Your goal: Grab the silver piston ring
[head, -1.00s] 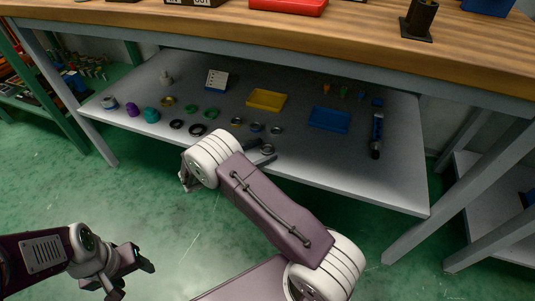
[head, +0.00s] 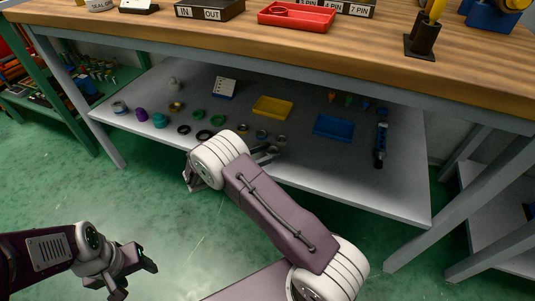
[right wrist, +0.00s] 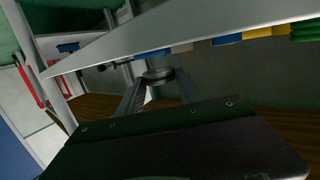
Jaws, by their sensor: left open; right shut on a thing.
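A silver ring (head: 272,150) sits at the tips of my right gripper (head: 265,151), over the front part of the grey lower shelf. In the right wrist view the silver ring (right wrist: 158,74) is between the two fingertips of my right gripper (right wrist: 158,80), which is shut on it. My right forearm hides part of the shelf's front edge. More small rings lie just behind: a silver one (head: 281,139) and a bluish-silver one (head: 262,133). My left gripper (head: 133,272) is open and empty, low over the green floor at the left.
A table leg (head: 460,195) stands at right.

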